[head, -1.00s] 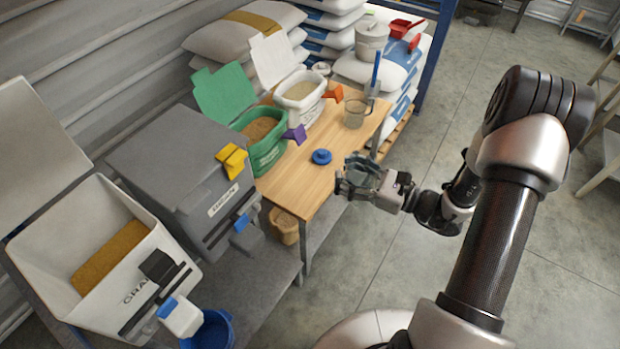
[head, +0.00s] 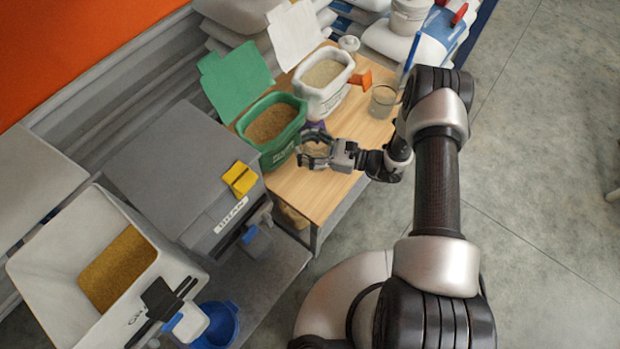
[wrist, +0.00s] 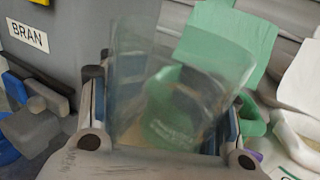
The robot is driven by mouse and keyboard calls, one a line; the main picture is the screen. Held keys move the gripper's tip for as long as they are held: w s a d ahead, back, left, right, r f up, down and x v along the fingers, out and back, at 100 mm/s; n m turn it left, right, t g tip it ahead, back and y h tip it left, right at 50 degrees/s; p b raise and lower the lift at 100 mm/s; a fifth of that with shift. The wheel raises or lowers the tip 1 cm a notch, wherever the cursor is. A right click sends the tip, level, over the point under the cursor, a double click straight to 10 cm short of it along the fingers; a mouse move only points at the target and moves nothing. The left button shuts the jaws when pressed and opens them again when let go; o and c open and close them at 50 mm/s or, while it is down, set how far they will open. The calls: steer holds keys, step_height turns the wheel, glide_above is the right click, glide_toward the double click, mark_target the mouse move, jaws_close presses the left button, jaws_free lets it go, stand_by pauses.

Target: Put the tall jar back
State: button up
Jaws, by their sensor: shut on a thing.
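In the wrist view a clear, empty-looking jar (wrist: 140,75) stands between the two fingers of my gripper (wrist: 165,105), which is shut on it. In the head view my gripper (head: 316,152) holds it over the near part of the wooden table (head: 305,197), just right of the green tub (head: 272,132). The jar is hard to make out there, and I cannot tell whether its base touches the table.
A white tub (head: 325,82), an orange scoop (head: 361,79) and a glass beaker (head: 383,101) stand farther back on the table. The grey BRAN bin (head: 180,170) with a yellow block (head: 239,179) is to the left. The table's front edge is clear.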

step_height(320, 180, down, 18)
steer(key=b, duration=0.5)
steer(key=shift+r, duration=0.15)
steer(key=shift+f+b, duration=0.25)
steer(key=shift+b, duration=0.25)
steer(key=o, duration=1.5)
steer(key=shift+r, duration=0.1)
